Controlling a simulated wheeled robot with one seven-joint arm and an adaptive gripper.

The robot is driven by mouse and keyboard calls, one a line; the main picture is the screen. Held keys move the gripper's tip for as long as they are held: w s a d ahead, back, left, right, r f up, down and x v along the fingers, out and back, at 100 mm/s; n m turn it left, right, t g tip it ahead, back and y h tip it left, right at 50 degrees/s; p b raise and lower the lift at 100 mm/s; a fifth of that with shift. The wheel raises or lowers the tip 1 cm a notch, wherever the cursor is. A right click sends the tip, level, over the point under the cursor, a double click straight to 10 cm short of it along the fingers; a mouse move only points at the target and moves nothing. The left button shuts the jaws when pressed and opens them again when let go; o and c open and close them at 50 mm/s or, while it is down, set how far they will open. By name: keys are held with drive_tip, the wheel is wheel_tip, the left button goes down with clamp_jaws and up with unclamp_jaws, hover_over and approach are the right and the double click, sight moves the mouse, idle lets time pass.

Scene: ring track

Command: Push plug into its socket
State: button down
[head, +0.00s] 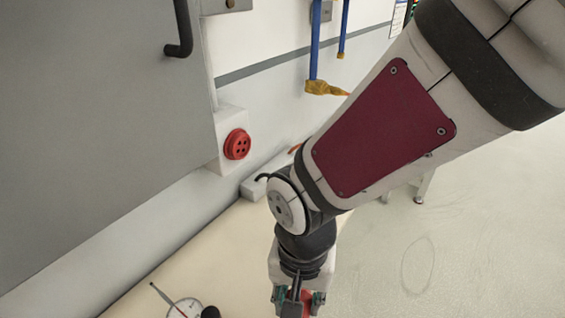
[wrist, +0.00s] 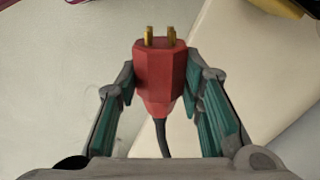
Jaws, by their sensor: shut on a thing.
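My gripper (wrist: 160,95) is shut on the red plug (wrist: 160,75), with a finger on each side of its body. In the wrist view the plug's brass prongs point up, away from my gripper, and a dark cable trails back from it. In the head view my gripper (head: 299,298) is at the bottom edge, and a bit of red plug shows between the fingers. The red round socket (head: 237,144) with dark holes sits on a white box on the wall, up and left of my gripper and well apart from the plug.
A grey panel (head: 100,120) with a black handle (head: 180,30) stands left of the socket. A pale bench top (head: 215,245) lies below, with a round dial gauge (head: 186,308) on it. Blue pipes (head: 316,40) with a yellow fitting (head: 322,88) run down the wall. The floor at right is clear.

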drive_tip(key=shift+w, duration=0.1)
drive_tip(key=w+d+r+n, duration=0.1)
drive_tip(key=w+d, duration=0.6)
drive_tip(key=w, duration=0.2)
drive_tip(key=w+d+r+n, duration=0.1)
drive_tip(key=w+d+n, duration=0.1)
drive_tip(key=w+d, duration=0.6)
drive_tip(key=w, duration=0.2)
drive_tip(key=shift+w, duration=0.3)
drive_tip(key=shift+a, duration=0.15)
